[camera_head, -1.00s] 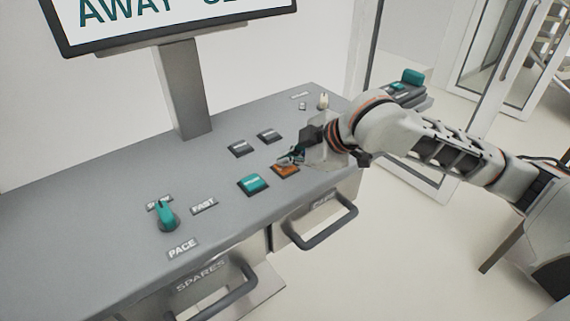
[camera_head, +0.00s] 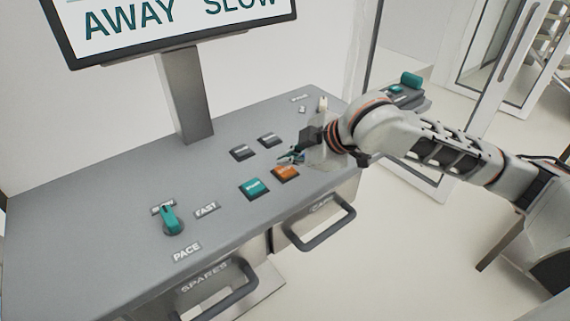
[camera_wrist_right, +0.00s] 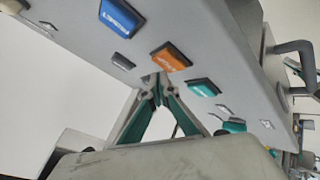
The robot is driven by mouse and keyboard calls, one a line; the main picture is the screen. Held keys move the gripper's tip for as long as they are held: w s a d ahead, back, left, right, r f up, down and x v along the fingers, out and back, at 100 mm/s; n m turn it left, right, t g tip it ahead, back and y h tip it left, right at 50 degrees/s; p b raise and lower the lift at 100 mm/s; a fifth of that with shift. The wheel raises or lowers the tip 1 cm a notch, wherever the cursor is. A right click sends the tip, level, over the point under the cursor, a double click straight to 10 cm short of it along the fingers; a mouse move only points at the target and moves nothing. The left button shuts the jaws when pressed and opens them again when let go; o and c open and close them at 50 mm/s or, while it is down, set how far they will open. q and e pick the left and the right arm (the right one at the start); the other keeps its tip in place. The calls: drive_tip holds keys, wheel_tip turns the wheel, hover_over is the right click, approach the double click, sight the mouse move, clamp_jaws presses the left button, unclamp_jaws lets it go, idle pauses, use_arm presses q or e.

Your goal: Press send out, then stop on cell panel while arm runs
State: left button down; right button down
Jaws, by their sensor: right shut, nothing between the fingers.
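The cell panel is a grey sloped console (camera_head: 110,190). Near its front edge it has an orange button (camera_head: 286,173), which appears to be labelled STOP, and a teal button (camera_head: 254,188) with an unreadable label. In the wrist view I see the orange button (camera_wrist_right: 171,57), the teal button (camera_wrist_right: 203,87) and a blue button (camera_wrist_right: 122,17). My right gripper (camera_head: 290,158) is shut and empty, its tips just behind the orange button. In the wrist view its tips (camera_wrist_right: 158,85) show close below the orange button; contact cannot be told. My left gripper is out of view.
A teal PACE knob (camera_head: 171,219) sits at the panel's left. A screen (camera_head: 180,25) on a post (camera_head: 187,100) reads AWAY SLOW. Drawer handles (camera_head: 322,232) jut from the front. A teal-topped device (camera_head: 410,82) stands beyond.

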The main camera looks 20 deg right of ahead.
sight(287, 171)
idle(0.3)
drive_tip(key=shift+r+p, duration=0.35)
drive_tip(key=shift+r, duration=2.2)
